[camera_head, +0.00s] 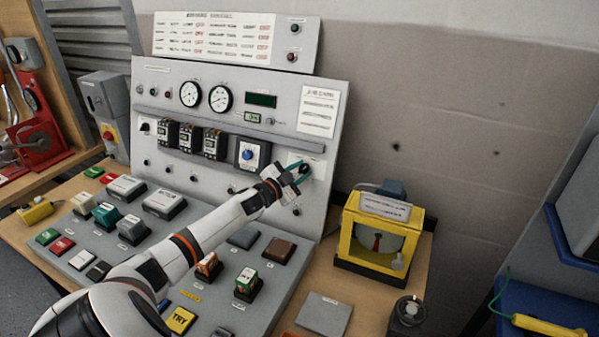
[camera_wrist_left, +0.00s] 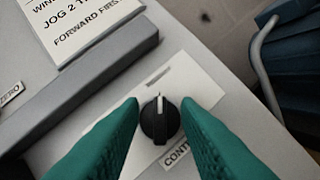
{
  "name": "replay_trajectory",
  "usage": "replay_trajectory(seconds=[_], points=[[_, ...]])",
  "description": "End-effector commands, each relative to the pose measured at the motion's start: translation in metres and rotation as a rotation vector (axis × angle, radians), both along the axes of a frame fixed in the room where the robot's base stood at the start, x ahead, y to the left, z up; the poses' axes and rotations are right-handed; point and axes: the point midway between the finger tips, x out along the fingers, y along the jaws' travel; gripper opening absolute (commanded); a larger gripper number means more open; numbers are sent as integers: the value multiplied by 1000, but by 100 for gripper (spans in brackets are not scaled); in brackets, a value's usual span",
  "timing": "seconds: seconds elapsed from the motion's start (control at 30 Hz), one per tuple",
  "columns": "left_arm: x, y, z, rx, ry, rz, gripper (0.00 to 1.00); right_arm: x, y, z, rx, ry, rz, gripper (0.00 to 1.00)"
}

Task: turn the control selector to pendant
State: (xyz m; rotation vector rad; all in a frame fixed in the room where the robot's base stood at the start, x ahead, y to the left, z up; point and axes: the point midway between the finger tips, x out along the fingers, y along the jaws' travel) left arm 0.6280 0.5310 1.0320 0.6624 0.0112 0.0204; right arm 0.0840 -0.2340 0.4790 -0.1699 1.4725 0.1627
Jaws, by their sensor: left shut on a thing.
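The control selector is a black round knob (camera_wrist_left: 159,122) with a white pointer line on a white plate, low on the right of the upright panel. In the left wrist view the pointer points nearly straight up the picture. A label beginning "CONT" is partly hidden by a finger. My left gripper (camera_wrist_left: 160,106) has its two green fingers on either side of the knob, shut on it. In the head view my left gripper (camera_head: 297,172) reaches the panel's right edge, and the fingers mostly hide the knob. My right gripper is not in view.
A blue-knobbed dial (camera_head: 248,154) sits left of the gripper on the panel (camera_head: 225,115). A yellow framed box (camera_head: 380,235) stands to the right on the bench. Several push buttons cover the sloped desk under my arm. A ledge (camera_wrist_left: 60,110) runs beside the selector plate.

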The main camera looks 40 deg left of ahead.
Motion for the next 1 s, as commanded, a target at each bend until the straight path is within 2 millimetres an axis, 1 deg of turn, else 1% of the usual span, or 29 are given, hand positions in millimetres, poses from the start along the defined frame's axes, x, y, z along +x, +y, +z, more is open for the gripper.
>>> replay_trajectory(seconds=[0.03,0.13,0.17,0.43,0.53,0.67,1.0], points=[[0,0,-2,1,3,1,33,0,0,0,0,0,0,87],[0,0,-2,1,2,0,49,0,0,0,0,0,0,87],[0,0,-1,0,2,0,51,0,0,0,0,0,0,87],[-1,0,-1,0,1,1,51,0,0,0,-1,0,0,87],[-5,0,-1,0,1,0,51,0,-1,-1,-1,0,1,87],[-18,-1,-3,0,2,-1,51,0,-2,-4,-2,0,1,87],[-69,-2,-4,0,5,0,51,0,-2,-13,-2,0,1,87]])
